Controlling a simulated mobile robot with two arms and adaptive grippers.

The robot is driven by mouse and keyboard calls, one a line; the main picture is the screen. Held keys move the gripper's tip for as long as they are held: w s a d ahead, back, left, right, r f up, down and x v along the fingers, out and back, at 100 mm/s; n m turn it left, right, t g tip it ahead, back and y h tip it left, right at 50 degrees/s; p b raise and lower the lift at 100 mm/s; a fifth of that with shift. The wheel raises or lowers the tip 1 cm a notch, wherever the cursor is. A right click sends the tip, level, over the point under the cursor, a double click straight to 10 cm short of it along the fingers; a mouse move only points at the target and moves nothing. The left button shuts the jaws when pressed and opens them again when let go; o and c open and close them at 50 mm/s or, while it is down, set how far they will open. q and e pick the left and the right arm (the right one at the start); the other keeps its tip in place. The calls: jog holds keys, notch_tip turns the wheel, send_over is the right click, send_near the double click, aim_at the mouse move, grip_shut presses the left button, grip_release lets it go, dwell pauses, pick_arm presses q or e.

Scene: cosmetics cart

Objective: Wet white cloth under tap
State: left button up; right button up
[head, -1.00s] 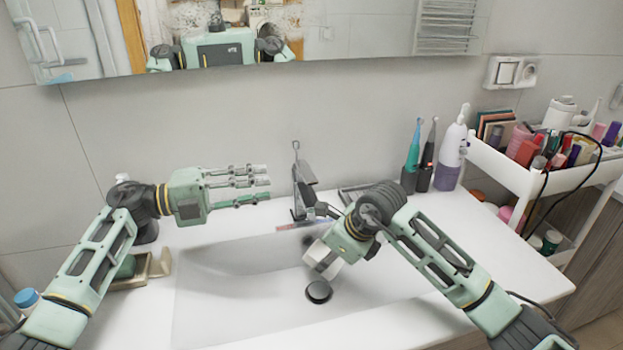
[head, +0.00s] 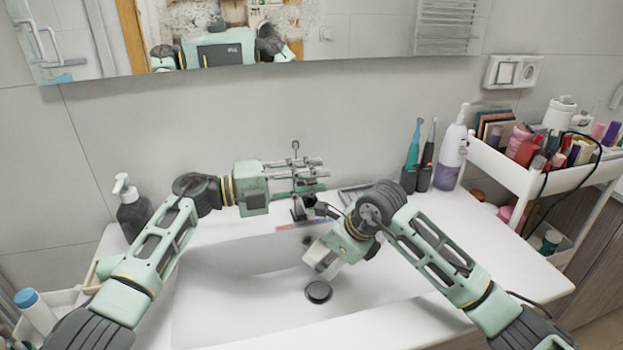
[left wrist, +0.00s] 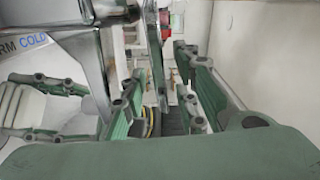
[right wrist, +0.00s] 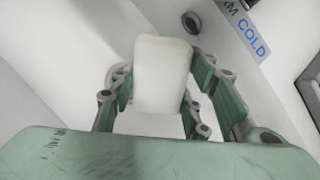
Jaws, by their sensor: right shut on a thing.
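The white cloth (right wrist: 162,75) is held between the fingers of my right gripper (right wrist: 160,108). In the head view the cloth (head: 320,258) hangs over the sink basin, below the tap and just above the drain. The tap (head: 299,210) stands at the sink's back edge and is partly hidden by my left gripper (head: 308,176). In the left wrist view the chrome tap (left wrist: 85,55) fills the upper left. Its upright lever (left wrist: 154,60) stands between the spread fingers of my left gripper (left wrist: 167,105). I cannot tell whether they touch it. No water stream is visible.
The white sink (head: 215,300) has a dark drain plug (head: 318,292). A soap dispenser (head: 132,210) stands at left. Electric toothbrushes (head: 420,160) and a white-purple bottle (head: 452,150) stand behind right. A loaded white cart (head: 505,170) is at far right. The counter's right part is clear.

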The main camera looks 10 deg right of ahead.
pick_arm(q)
grip_shut()
dwell(0.4)
jog(key=shift+r+n, duration=0.3)
jog(key=shift+n, duration=0.2)
grip_release()
